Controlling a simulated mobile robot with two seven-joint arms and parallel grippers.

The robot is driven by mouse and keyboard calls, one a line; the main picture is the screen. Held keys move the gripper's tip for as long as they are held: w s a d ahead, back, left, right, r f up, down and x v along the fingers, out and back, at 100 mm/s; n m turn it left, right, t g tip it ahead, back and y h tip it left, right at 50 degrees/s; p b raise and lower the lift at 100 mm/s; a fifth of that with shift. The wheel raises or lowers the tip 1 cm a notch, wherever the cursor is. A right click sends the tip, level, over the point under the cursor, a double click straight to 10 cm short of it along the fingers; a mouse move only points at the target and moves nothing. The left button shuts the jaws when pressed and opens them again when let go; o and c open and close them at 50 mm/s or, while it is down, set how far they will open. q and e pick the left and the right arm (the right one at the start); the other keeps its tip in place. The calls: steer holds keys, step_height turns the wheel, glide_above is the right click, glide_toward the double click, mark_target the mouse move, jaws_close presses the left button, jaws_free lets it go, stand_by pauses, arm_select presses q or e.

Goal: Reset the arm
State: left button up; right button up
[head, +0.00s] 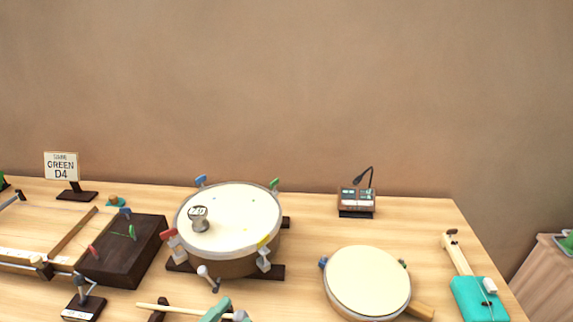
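Neither of my grippers shows in the head view, and no part of my arms can be made out. A round drum (250,215) with a pale head and coloured tuning pegs stands on a dark base near the middle of the table. A small grey weight-like object (200,225) with a label sits on its head. A smaller round frame drum (367,281) with a wooden handle lies to the right. A pale stick (180,309) lies across a dark rest at the bottom edge. A teal piece (215,311) beside it is cut off by the frame.
A sign reading "GREEN D4" (61,166) stands at the back left. A dark box (125,250) and a wooden stringed frame (40,235) fill the left. A small device (357,200) stands behind, and a turquoise stringed instrument (478,297) lies right. Table between drum and device is clear.

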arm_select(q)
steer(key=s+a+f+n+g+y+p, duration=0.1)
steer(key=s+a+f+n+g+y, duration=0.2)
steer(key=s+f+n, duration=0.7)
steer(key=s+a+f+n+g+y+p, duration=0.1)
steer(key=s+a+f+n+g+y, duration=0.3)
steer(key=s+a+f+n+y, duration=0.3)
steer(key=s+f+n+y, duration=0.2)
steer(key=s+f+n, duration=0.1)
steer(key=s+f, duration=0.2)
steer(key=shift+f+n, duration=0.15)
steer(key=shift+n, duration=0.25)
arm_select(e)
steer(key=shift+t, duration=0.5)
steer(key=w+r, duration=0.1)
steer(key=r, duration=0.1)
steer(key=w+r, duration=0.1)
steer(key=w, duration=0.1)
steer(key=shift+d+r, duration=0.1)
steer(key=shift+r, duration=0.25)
